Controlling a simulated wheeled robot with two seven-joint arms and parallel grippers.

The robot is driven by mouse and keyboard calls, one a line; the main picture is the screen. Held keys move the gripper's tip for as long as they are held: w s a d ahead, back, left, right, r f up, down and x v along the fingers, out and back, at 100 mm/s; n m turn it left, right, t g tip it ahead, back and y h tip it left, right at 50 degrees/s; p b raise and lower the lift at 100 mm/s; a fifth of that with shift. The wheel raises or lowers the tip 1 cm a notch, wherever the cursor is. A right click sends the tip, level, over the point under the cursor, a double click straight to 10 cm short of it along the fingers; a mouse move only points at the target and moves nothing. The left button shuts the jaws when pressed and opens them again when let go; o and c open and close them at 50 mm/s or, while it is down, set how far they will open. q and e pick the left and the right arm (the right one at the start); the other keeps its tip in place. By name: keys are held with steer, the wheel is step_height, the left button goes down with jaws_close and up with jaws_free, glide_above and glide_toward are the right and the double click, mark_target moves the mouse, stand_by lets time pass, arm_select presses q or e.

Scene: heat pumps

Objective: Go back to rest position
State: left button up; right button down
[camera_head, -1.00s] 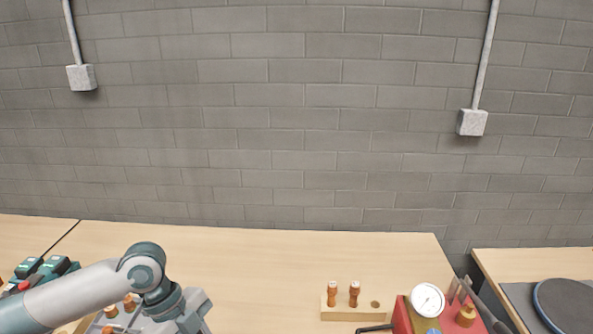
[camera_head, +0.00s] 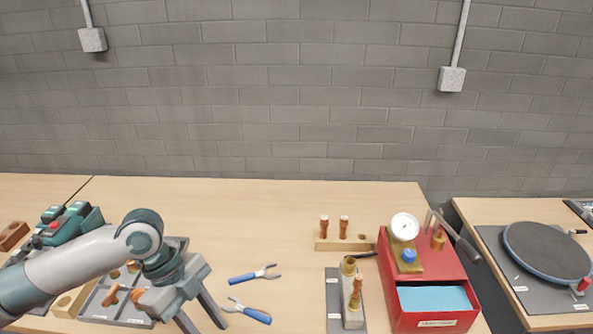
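My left arm comes in from the left, and my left gripper (camera_head: 203,318) points down over the front of the table, by the right edge of a grey tray (camera_head: 93,309). Its two fingers are apart, and I see nothing between them; the lowest tips are close to the bottom edge of the view. My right gripper is not in view.
The grey tray holds copper fittings (camera_head: 116,293). Blue-handled pliers (camera_head: 246,278) and a second pair (camera_head: 255,315) lie right of my gripper. A wooden holder (camera_head: 330,245), a red box with a gauge (camera_head: 403,227) and a hot-plate-like disc (camera_head: 545,250) stand further right. The table's back middle is clear.

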arm_select(q)
steer(key=s+d+f+n+t+h, duration=0.2)
steer(key=s+d+f+n+t, duration=0.3)
steer(key=d+f+n, duration=0.5)
steer(key=s+a+f+n+y, duration=0.3)
steer(key=s+a+f+n, duration=0.25)
steer(key=s+a, duration=0.2)
steer(key=s+a+f+n+y, duration=0.3)
steer(key=s+a+f+n, duration=0.1)
steer(key=s+a+n, duration=0.3)
step_height(320, 180, down, 30)
steer(key=m+b, duration=0.2)
steer(key=b, duration=0.1)
steer(key=s+a+f+g+b, duration=0.2)
steer(key=s+a+f, duration=0.2)
steer(key=s+f, duration=1.5)
step_height(320, 180, down, 3)
steer(key=shift+r+b, duration=0.2)
steer(key=shift+b, duration=0.15)
